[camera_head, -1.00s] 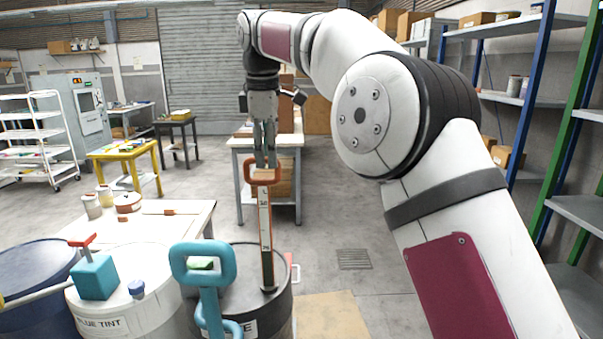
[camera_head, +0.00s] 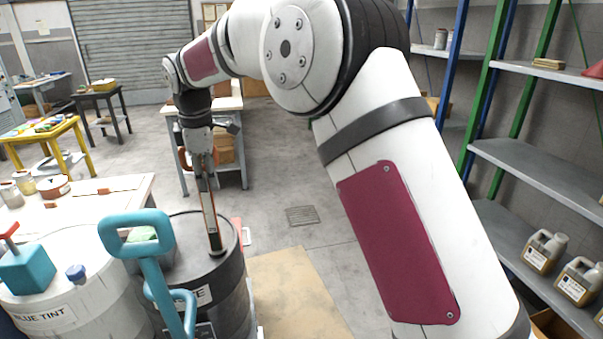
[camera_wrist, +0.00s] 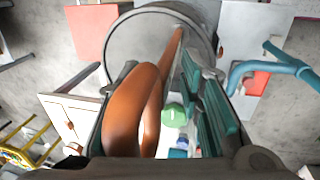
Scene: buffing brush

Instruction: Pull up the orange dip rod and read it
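The orange dip rod (camera_head: 211,226) stands up out of the dark drum (camera_head: 182,268), slightly tilted. A long part with a pale scale face shows above the lid; I cannot read its marks now. Its orange loop handle (camera_wrist: 133,105) is large and close in the wrist view, between my finger pads. My gripper (camera_head: 205,180) is down around the handle and upper rod. In the wrist view, my gripper (camera_wrist: 165,100) has its fingers apart, with a gap between handle and right finger. The fingers partly hide the handle in the head view.
A teal pump handle (camera_head: 137,232) stands close in front of the drum. A white BLUE TINT drum (camera_head: 75,295) with a teal block is at left. A cream table (camera_head: 120,190) lies behind. Shelves (camera_head: 545,165) stand at right; floor right of the drum is open.

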